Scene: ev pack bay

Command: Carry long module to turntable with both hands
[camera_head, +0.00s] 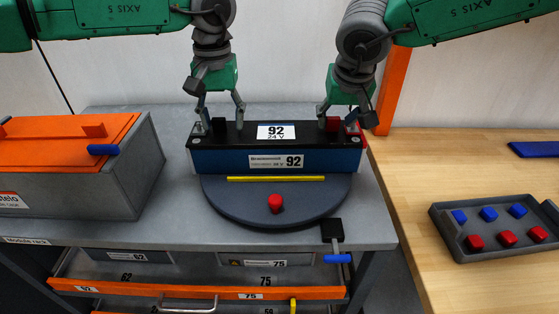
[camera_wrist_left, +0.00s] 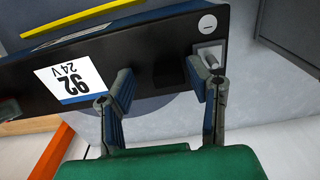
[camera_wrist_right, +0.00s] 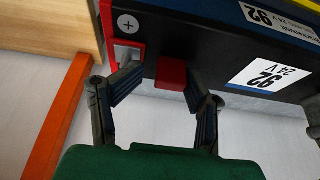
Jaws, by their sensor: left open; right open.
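The long module (camera_head: 215,160), a black-topped blue bar labelled 92, lies across the rear part of the round dark turntable (camera_head: 240,208). My left gripper (camera_head: 222,120) is open over its left end, fingers spread about the black terminal block (camera_head: 219,126). In the left wrist view the left fingertips (camera_wrist_left: 161,78) show above the black top, one beside a metal post (camera_wrist_left: 208,55). My right gripper (camera_head: 337,120) is open over the right end; its fingertips (camera_wrist_right: 160,90) are either side of the red terminal block (camera_wrist_right: 171,74). Whether any finger touches the module is unclear.
A red knob (camera_head: 275,203) and yellow strip (camera_head: 275,179) are on the turntable's front. A grey box with an orange lid (camera_head: 65,140) stands left. A clamp with a blue handle (camera_head: 337,258) is at the front edge. A parts tray (camera_head: 480,248) lies on the right wooden bench.

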